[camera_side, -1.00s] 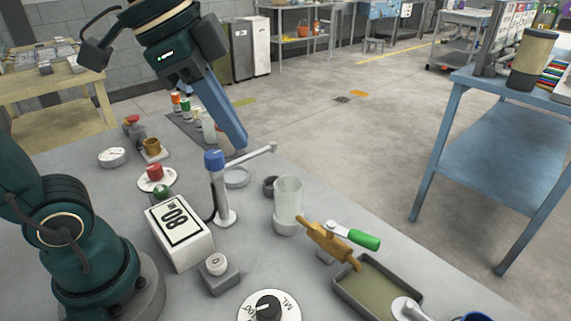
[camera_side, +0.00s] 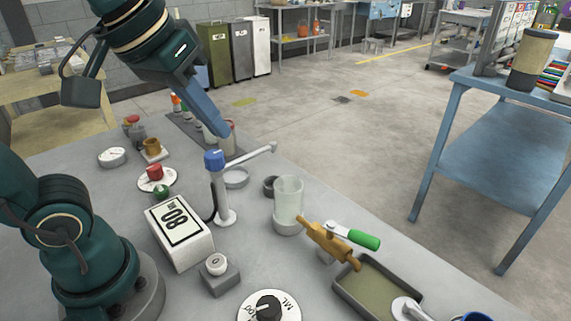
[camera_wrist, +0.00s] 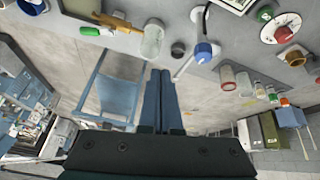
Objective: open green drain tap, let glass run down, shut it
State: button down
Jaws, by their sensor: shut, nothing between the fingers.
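The green drain tap handle (camera_side: 361,239) sits on a brass valve (camera_side: 326,240) at the right of the bench, and also shows in the wrist view (camera_wrist: 90,31). The glass (camera_side: 289,198) stands upright beside the valve, clear and seemingly empty, though its level is hard to tell. It shows in the wrist view too (camera_wrist: 153,40). My gripper (camera_side: 223,132) is shut and empty, raised at the back of the bench behind the blue-topped spout, well away from the green handle. In the wrist view its fingers (camera_wrist: 159,75) lie together.
The blue-topped spout (camera_side: 219,185) stands between my gripper and the glass. A drain tray (camera_side: 345,288) lies below the valve. Small bottles stand at the back.

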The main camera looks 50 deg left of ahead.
jog(key=w+d+r+n, duration=0.1)
jog(key=w+d+r, duration=0.1)
jog(key=w+r, duration=0.3)
jog(key=m+g, duration=0.1)
jog(key=g, duration=0.1)
send_over(351, 234)
jog(key=w, duration=0.2)
notch_tip(351, 234, down, 8)
notch_tip(351, 234, down, 11)
jog(key=shift+d+f, duration=0.2)
jog(key=shift+d, duration=0.2)
